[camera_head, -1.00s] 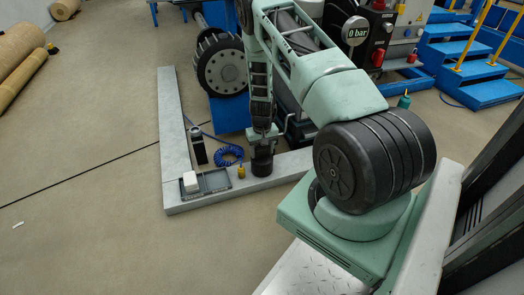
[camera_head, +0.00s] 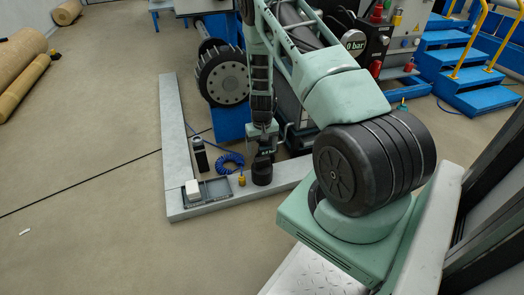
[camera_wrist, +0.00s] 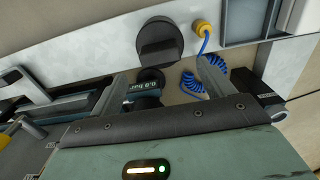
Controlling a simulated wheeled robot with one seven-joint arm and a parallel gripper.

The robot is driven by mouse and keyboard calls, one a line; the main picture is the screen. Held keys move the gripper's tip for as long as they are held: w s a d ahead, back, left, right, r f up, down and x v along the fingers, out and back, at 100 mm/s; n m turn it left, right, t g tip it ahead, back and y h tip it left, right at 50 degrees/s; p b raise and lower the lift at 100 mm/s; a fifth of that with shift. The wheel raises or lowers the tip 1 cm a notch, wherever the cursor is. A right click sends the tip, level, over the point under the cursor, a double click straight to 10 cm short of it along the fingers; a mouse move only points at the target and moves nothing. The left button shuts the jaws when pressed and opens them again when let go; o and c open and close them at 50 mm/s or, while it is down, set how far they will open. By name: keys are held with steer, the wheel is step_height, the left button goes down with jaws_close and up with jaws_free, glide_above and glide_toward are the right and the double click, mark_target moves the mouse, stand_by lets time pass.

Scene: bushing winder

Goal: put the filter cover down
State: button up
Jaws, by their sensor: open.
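The filter cover, a black round cap, stands on the pale grey beam (camera_head: 210,212) below my gripper in the head view (camera_head: 262,173). In the wrist view, the cover (camera_wrist: 158,40) shows its top with a raised bar across it. It lies beyond my fingertips and looks clear of them. My gripper (camera_head: 265,151) is open and empty, just above the cover in the head view. In the wrist view, the two fingers of my gripper (camera_wrist: 165,82) are spread apart, with no part held between them.
A yellow fitting (camera_head: 242,181) with a coiled blue hose (camera_head: 230,160) is beside the cover. A grey tray (camera_head: 216,190) holding a white block (camera_head: 193,190) sits left on the beam. A black cylinder (camera_head: 200,155) stands behind the tray. A gauge (camera_wrist: 145,88) reads 0.0 bar.

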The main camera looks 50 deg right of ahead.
steer(key=w+a+r+n+y+p, duration=0.1)
steer(key=w+a+r+n+p, duration=0.3)
steer(key=a+r, duration=1.25)
steer(key=s+a+r+n+y+b, duration=0.1)
steer(key=a+r, duration=0.3)
steer(key=a, duration=0.3)
steer(key=s+a+r+n+b, duration=0.1)
steer(key=s+a+r, duration=0.1)
steer(key=a+r, duration=0.35)
steer(key=s+a+r+n, duration=0.2)
steer(key=s+a+r, duration=0.1)
steer(key=s+a, duration=0.35)
steer(key=s+a+r+n, duration=0.3)
steer(key=s+a+r, duration=0.1)
steer(key=s+a, duration=0.25)
steer(key=s+a+r+n+h, duration=0.1)
steer(key=s+a+r+n, duration=0.1)
steer(key=s, duration=0.9)
steer(key=shift+r+n, duration=0.4)
steer(key=shift+n, duration=0.1)
